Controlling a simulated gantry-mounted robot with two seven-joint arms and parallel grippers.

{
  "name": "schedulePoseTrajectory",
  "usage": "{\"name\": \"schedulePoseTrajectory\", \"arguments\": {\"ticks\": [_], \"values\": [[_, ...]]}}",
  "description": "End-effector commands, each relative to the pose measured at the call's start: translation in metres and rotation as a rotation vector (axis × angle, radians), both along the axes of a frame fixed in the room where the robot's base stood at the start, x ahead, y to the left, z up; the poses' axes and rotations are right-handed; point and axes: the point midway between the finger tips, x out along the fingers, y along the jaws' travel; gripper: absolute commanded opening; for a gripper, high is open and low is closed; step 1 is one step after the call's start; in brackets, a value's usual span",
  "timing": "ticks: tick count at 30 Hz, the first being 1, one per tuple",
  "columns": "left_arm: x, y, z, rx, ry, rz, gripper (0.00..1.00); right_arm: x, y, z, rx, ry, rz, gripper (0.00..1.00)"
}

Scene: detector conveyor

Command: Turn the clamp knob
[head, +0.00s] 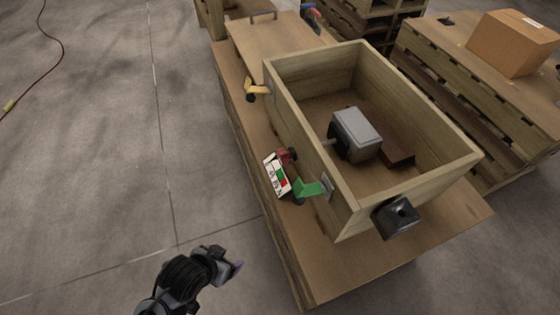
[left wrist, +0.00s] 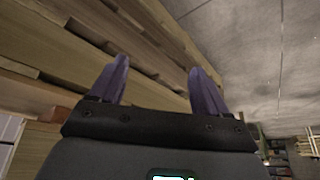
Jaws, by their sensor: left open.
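An open wooden crate (head: 420,175) stands on a pallet (head: 345,270). A black, blocky knob-like part (head: 397,217) sticks out at the crate's near right corner; I cannot tell for sure if it is the clamp knob. A green handle (head: 308,188) and a yellow handle (head: 257,88) sit on the crate's left side. My left gripper (head: 237,267) is over the floor left of the pallet, apart from the crate. In the left wrist view, its purple fingers (left wrist: 158,80) are spread and empty. My right gripper is not in view.
A grey device (head: 357,132) and a brown block (head: 397,156) lie inside the crate. A white label panel (head: 275,175) and a red part (head: 288,155) are by the green handle. A cardboard box (head: 515,42) stands on another pallet. The floor at left is mostly clear.

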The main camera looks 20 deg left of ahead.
Motion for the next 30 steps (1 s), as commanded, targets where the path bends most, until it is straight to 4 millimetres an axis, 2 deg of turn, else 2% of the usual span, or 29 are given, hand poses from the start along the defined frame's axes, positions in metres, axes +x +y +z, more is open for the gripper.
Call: {"name": "schedulePoseTrajectory", "arguments": {"ticks": [5, 10, 15, 18, 20, 23, 26, 30], "values": [[0.043, -0.019, 0.001, -0.076, -0.251, -0.016, 0.76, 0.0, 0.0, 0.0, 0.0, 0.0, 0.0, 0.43], [0.084, -0.045, 0.002, -0.174, -0.531, -0.119, 0.76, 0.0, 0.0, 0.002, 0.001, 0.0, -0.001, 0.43], [0.112, -0.066, 0.011, -0.293, -0.777, -0.273, 0.76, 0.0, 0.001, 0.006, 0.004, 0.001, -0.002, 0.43], [0.123, -0.07, 0.017, -0.366, -0.893, -0.378, 0.76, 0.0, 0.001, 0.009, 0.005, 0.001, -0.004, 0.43], [0.129, -0.068, 0.022, -0.407, -0.953, -0.442, 0.76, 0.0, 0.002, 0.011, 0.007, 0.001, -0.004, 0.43], [0.14, -0.055, 0.029, -0.46, -1.032, -0.556, 0.76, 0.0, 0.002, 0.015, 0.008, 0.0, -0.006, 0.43], [0.158, -0.027, 0.039, -0.464, -1.079, -0.672, 0.76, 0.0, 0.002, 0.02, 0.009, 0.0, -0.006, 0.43], [0.191, 0.013, 0.053, -0.367, -1.078, -0.757, 0.76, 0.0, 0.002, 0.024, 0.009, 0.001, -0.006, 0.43]]}}
